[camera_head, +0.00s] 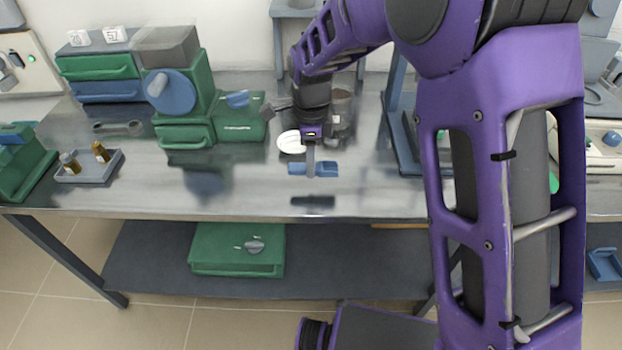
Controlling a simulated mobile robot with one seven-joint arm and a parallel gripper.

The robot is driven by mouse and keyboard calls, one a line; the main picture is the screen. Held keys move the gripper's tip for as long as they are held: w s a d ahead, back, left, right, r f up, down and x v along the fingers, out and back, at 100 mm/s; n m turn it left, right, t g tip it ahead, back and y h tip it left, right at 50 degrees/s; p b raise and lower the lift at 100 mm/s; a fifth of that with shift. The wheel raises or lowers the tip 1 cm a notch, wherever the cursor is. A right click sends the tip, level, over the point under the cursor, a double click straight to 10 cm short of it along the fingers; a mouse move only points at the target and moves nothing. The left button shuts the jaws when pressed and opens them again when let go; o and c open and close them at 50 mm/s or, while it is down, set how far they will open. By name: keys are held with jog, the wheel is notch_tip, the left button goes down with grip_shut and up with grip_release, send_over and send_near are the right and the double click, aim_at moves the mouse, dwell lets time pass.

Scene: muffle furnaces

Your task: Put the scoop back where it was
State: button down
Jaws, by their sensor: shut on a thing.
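My gripper (311,163) points straight down over the front middle of the metal bench. It is shut on a small blue piece, which I take to be the scoop (326,168). The scoop shows on both sides of the fingers and looks level. A dark reflection lies apart below it on the bench top, so it appears held a little above the surface. The finger in front hides the middle of the scoop.
A white round dish (291,142) lies just behind and left of my gripper. A green and grey device with a blue disc (171,92) stands left. A grey tray (78,178) with small bottles is farther left. The bench's front strip (240,205) is clear.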

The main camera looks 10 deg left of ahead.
aim_at(311, 186)
jog(key=shift+f+b, duration=0.3)
jog(key=shift+f, duration=1.95)
jog(key=shift+f, duration=0.2)
jog(key=c, duration=0.6)
grip_release()
jog(key=shift+r, duration=0.1)
notch_tip(311, 186, up, 12)
jog(key=shift+r+p, duration=0.1)
jog(key=shift+p, duration=0.85)
